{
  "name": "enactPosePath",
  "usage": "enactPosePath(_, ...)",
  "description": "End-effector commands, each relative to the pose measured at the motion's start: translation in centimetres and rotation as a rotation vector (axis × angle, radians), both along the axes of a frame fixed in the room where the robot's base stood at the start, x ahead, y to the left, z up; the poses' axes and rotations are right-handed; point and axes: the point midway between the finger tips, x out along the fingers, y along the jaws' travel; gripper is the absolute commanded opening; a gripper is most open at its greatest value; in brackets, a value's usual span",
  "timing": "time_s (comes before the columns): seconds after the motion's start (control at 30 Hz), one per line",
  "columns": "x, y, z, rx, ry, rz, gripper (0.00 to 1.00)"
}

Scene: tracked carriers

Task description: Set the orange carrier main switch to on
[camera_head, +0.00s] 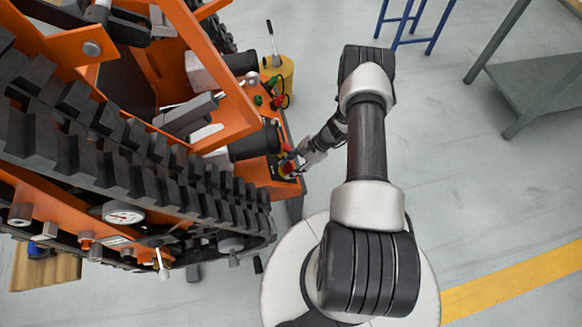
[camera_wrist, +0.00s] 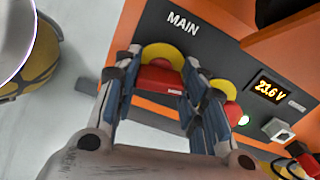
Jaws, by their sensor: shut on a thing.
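The orange carrier (camera_head: 215,60) with black tracks fills the left of the head view. Its dark control panel (camera_wrist: 215,45) is marked MAIN in the wrist view. The main switch (camera_wrist: 158,80) has a red handle in front of a yellow disc. My gripper (camera_wrist: 160,68) has one finger on each side of the red handle and is shut on it. In the head view my gripper (camera_head: 290,168) is at the carrier's right end, where the handle is mostly hidden. A display (camera_wrist: 270,90) on the panel is lit and reads about 23.6 V. A small lamp (camera_wrist: 246,162) glows green-white.
A second red and yellow control (camera_wrist: 228,100) sits close to the right finger, beside a grey selector (camera_wrist: 277,130). A yellow drum (camera_head: 283,72) stands behind the carrier end. A grey table (camera_head: 535,85) and blue stand (camera_head: 410,35) are farther right. Open floor lies between.

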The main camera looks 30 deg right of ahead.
Motion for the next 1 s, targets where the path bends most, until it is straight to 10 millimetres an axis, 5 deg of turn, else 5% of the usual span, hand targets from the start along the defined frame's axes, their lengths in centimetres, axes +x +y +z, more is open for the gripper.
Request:
enactPosePath(0.97,0.0,-0.07,-0.04,0.037,0.136,-0.17,0.14)
enactPosePath(1.0,0.0,-0.07,-0.04,0.037,0.136,-0.17,0.4)
